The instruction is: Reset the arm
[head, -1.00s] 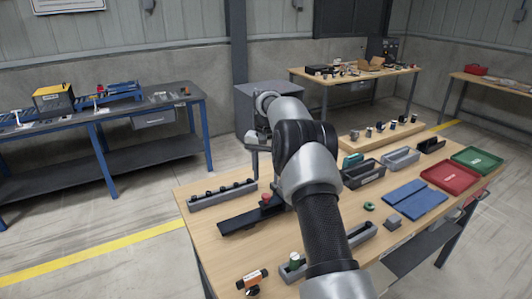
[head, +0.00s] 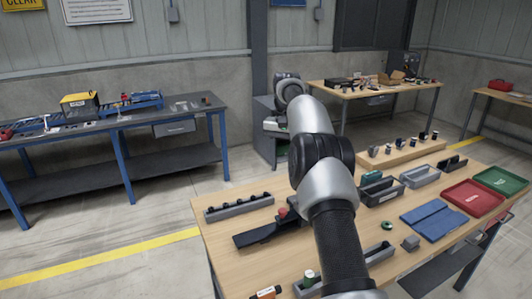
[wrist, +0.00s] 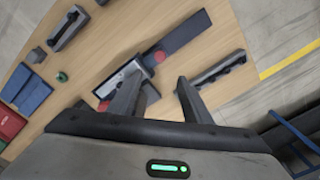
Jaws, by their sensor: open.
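My gripper (head: 276,125) is raised at the far end of my arm, above the back left part of the wooden workbench (head: 222,240). In the wrist view my gripper (wrist: 158,92) has its two fingers spread apart with nothing between them. Below the fingers, apart from them, lies a dark flat fixture with a red knob; this fixture (head: 255,236) also shows in the head view. My arm hides part of the bench's middle.
A grey rail with dark pegs (head: 239,207) lies at the bench's left. Blue mats (head: 433,219), a red tray (head: 472,198) and a green tray (head: 501,180) lie at the right. A blue-legged bench (head: 120,122) stands left across free floor.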

